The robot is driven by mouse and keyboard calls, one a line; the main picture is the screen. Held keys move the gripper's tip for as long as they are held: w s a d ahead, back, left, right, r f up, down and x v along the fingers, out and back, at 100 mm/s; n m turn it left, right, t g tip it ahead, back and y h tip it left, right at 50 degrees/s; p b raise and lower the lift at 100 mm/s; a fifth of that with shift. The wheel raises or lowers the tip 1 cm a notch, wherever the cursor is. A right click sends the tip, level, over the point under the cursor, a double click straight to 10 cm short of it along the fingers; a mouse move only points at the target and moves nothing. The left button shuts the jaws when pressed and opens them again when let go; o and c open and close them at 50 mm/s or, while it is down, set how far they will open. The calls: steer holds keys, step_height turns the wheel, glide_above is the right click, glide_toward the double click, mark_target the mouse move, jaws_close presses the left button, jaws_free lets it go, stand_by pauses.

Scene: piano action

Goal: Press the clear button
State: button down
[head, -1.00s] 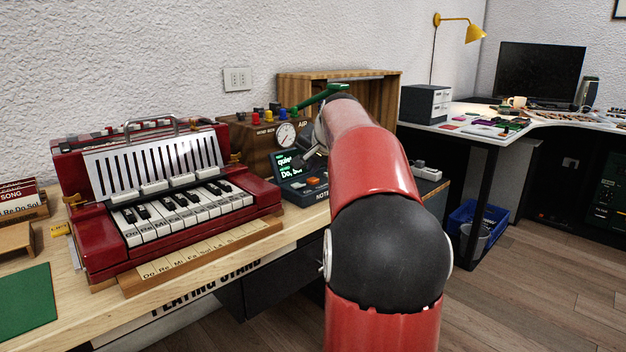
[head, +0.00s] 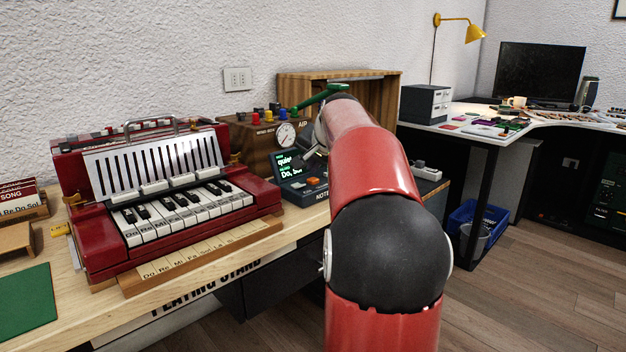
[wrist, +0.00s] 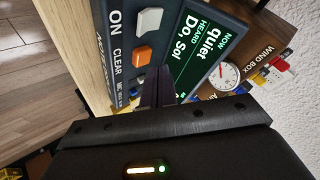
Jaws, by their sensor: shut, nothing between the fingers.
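The dark note box (head: 292,192) stands on the wooden bench right of the red keyboard instrument. In the wrist view its panel (wrist: 118,40) carries a white button beside "ON" and an orange button (wrist: 143,55), the clear button, beside "CLEAR". Its screen (wrist: 196,55) reads "NOW quiet, HEARD Do, Sol". My gripper (wrist: 157,82) is shut and empty, its dark fingertips close to the panel just below the orange button in the picture. I cannot tell whether they touch the panel. In the head view my arm hides most of the gripper.
The red keyboard instrument (head: 165,195) stands at left on the bench. A wooden wind box (head: 258,140) with a gauge (head: 286,134) and coloured knobs stands behind the note box. A green bar (head: 322,97) lies above it. A wooden shelf box (head: 375,88) is behind my arm.

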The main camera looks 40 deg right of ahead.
mark_target(314, 181)
steer(key=shift+f+b, duration=0.3)
steer(key=shift+f, duration=0.15)
steer(key=shift+f+b, duration=0.3)
steer(key=shift+f, duration=0.1)
stand_by(0.6)
stand_by(0.3)
steer(key=shift+r+p, duration=0.8)
steer(key=shift+r, duration=0.05)
step_height(314, 181, up, 5)
steer(key=p, duration=0.4)
steer(key=shift+p, duration=0.35)
stand_by(0.3)
